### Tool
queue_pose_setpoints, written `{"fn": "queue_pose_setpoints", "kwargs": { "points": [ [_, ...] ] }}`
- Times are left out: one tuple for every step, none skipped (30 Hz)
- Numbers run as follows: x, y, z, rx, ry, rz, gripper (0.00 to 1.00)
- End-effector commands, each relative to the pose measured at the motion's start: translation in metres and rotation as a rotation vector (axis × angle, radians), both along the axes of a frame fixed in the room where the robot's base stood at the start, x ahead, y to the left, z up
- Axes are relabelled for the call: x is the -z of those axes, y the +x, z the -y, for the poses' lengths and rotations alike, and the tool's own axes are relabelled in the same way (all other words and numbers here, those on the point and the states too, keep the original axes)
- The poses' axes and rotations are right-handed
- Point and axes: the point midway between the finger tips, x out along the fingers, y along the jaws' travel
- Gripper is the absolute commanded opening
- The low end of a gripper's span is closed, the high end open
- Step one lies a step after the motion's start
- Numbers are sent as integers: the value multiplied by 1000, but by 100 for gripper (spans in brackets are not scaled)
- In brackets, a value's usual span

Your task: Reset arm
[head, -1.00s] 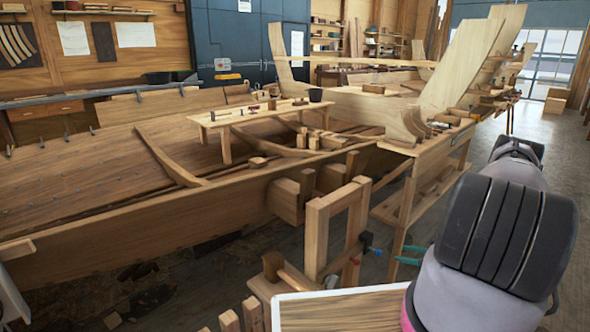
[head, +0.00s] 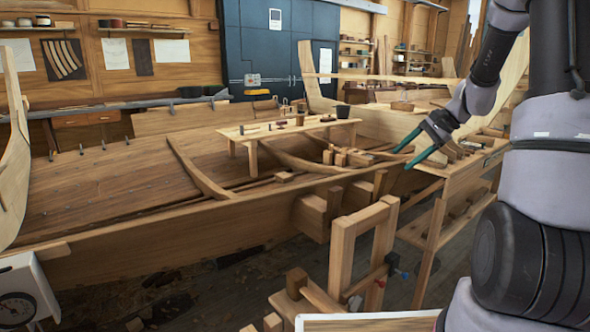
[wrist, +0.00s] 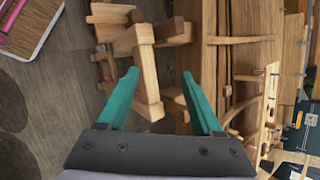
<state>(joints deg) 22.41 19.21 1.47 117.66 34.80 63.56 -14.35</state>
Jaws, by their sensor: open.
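My gripper (head: 418,154) has teal fingers and a dark palm. In the head view it hangs in the air in front of the wooden hull (head: 130,225), at the near edge of the bench on the right. In the wrist view the two teal fingers (wrist: 163,100) are spread apart with nothing held between them. My arm comes down from the upper right of the head view, with a bent elbow, and hides part of the right side.
A wooden frame stand (head: 342,255) with clamps stands in front of the hull. A plank table (head: 290,127) with small tools stands inside the hull. A bench (head: 470,165) lies close beside my gripper. A white scale (head: 25,290) is at lower left.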

Motion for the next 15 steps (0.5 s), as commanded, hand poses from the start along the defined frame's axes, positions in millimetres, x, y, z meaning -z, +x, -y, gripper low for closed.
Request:
{"fn": "queue_pose_setpoints", "kwargs": {
  "points": [
    [-22,-13,-12,-38,-47,31,67],
    [-32,-21,-18,-61,-74,45,67],
    [-44,-32,-25,-87,-109,64,67],
    [-53,-41,-30,-107,-135,79,67],
    [-62,-49,-34,-126,-162,95,67],
    [-73,-61,-41,-151,-198,116,67],
    [-81,-70,-45,-168,-224,133,67],
    [-88,-79,-49,-186,-248,150,67],
    [-98,-91,-54,-208,-283,174,67],
    [-104,-101,-57,-224,-310,191,67],
    [-110,-110,-60,-239,-336,211,67],
    [-118,-123,-64,-261,-369,236,67],
    [-124,-133,-67,-274,-394,255,67],
    [-129,-142,-69,-289,-420,276,67],
    [-135,-155,-71,-306,-454,304,67]
  ]
}}
